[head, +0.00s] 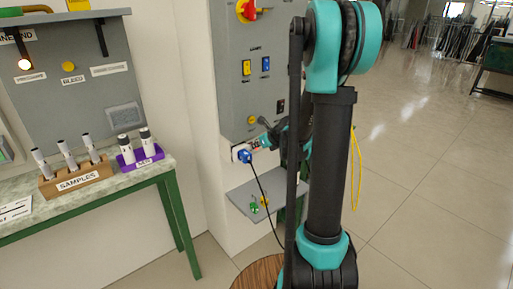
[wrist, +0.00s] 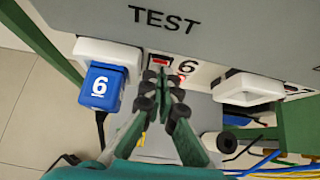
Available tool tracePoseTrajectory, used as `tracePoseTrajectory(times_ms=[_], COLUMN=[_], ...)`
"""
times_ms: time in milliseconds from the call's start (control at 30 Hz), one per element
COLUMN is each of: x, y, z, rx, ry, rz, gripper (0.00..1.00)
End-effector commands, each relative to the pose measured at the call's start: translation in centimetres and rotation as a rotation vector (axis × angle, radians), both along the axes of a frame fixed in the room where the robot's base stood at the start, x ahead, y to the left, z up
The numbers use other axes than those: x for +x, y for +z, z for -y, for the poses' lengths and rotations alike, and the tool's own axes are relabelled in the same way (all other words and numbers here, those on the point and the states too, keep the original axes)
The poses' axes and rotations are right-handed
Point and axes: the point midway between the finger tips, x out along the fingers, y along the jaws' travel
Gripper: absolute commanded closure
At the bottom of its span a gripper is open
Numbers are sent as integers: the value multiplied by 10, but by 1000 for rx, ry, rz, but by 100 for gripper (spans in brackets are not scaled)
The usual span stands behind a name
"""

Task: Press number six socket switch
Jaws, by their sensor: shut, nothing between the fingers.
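A blue plug marked 6 (wrist: 105,87) sits in a white socket housing (wrist: 108,50) in the wrist view; it also shows in the head view (head: 244,156). To its right a small red switch (wrist: 161,58) is on the panel, beside a printed number 6 (wrist: 187,66). My gripper (wrist: 162,78) is shut and empty, its fingertips just below the red switch in the picture. The tips hide part of the switch area, and I cannot tell whether they touch it. In the head view my arm hides much of this spot.
A second white socket housing (wrist: 250,88) is to the right, under the TEST panel (wrist: 225,25). A grey shelf (head: 245,203) with small items is below. A workbench (head: 95,200) with samples stands at left. Open floor (head: 430,190) lies to the right.

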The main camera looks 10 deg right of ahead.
Motion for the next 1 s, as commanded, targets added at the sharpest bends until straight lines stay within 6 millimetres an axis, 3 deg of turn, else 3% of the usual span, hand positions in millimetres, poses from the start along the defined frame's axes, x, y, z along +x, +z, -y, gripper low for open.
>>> tracePoseTrajectory(times_ms=[1000], x=[2], y=[17], z=[-1], rx=[0], ry=[0], rz=[0], gripper=[100])
